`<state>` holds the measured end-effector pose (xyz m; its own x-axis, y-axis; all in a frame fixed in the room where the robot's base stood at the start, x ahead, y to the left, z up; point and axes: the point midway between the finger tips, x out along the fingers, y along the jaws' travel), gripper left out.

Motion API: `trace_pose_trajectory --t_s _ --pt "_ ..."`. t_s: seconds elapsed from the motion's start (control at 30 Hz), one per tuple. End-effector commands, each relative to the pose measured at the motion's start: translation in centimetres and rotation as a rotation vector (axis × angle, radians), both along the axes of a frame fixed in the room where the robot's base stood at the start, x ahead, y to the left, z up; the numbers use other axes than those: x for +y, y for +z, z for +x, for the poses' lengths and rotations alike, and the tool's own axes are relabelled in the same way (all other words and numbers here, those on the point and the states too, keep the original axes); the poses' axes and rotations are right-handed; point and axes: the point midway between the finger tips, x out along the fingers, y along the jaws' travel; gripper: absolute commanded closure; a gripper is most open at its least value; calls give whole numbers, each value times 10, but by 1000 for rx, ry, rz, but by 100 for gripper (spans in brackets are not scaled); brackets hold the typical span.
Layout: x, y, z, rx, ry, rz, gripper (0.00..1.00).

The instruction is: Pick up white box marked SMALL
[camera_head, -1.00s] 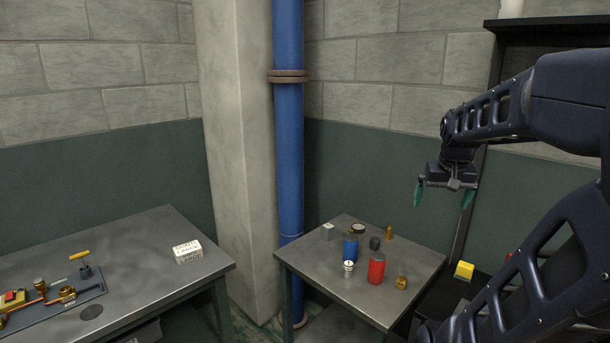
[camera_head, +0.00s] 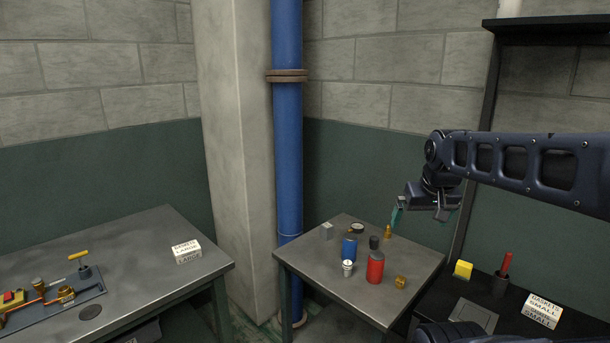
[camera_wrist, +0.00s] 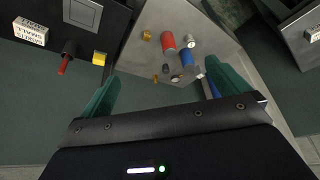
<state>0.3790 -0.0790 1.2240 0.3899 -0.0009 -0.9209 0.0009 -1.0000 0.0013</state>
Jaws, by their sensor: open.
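The white box marked SMALL (camera_head: 542,310) sits on the dark bench at the lower right of the head view. It also shows in the wrist view (camera_wrist: 30,32) at the upper left, upright on the black surface. My gripper (camera_head: 397,217) is in the air above the small metal table, to the left of the box and well apart from it. In the wrist view my gripper (camera_wrist: 163,85) has its two green fingers spread with nothing held between them.
A red-handled thing (camera_head: 502,275) stands beside the box, with a yellow block (camera_head: 463,270) and a grey plate (camera_head: 474,315) nearby. The small table (camera_head: 330,290) holds a red bottle (camera_head: 375,267), a blue can (camera_head: 349,249) and fittings. Another white box, marked LARGE (camera_head: 187,251), is on the left table.

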Motion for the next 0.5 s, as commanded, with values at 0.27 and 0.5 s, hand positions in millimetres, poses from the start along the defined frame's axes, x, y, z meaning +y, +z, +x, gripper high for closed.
trace_pose_trajectory --t_s 0.27,0.5 --pt "0 0 0 0 0 0 0" --pt "-13 -4 18 5 -48 -11 0"
